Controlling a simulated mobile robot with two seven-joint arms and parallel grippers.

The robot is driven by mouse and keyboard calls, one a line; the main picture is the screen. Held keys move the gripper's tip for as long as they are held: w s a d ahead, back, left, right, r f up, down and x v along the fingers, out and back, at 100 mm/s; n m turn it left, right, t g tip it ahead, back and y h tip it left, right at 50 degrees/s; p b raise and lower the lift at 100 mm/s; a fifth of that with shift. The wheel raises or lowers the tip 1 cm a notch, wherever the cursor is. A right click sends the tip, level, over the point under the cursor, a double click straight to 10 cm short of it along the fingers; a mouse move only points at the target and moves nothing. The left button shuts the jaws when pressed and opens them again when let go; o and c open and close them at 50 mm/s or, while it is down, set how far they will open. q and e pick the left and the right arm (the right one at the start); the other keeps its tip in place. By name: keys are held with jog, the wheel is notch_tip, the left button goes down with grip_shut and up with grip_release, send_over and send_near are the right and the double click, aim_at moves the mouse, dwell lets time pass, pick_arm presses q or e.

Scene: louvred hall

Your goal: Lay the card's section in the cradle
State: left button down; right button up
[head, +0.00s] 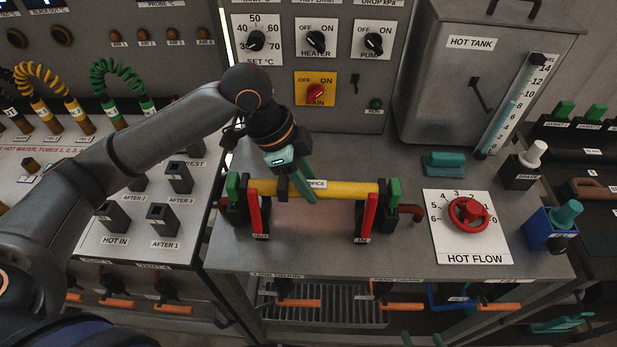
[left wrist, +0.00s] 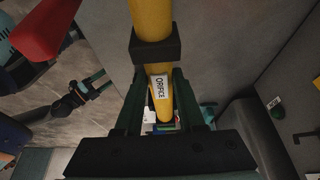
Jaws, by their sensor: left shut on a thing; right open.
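The yellow section (head: 345,189), with an ORIFICE label and a black collar, lies level across the cradle. The cradle has two dark end supports (head: 236,212) with green end pieces and red levers, marked OUT and IN. My left gripper (head: 308,192) is shut on the section near its middle, from above and behind. The left wrist view shows the section (left wrist: 153,22) between the green fingers (left wrist: 152,105). I cannot tell whether its ends touch the supports. The tips of my right gripper (head: 423,340) show apart and empty at the bottom edge. No card is clearly readable.
A red valve wheel (head: 467,212) on the HOT FLOW plate stands right of the cradle, with a teal block (head: 444,164) behind it. The hot tank (head: 455,85) and switch panel (head: 340,80) rise behind. Orange-handled valves (head: 300,303) and a grating lie below in front.

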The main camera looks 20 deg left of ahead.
pick_arm(q)
jog(key=shift+f, duration=0.1)
dwell(0.5)
jog(key=shift+f+b, duration=0.9)
jog(key=shift+f, duration=1.45)
jog(key=shift+c, duration=2.2)
grip_release()
jog(key=p+v, duration=0.1)
jog(key=p, duration=0.1)
jog(key=p+v, duration=0.2)
jog(key=d+p+v, duration=0.1)
jog(key=p+v, duration=0.1)
jog(key=shift+w+r, duration=0.1)
jog(key=shift+r, duration=0.15)
jog(key=shift+v, duration=0.95)
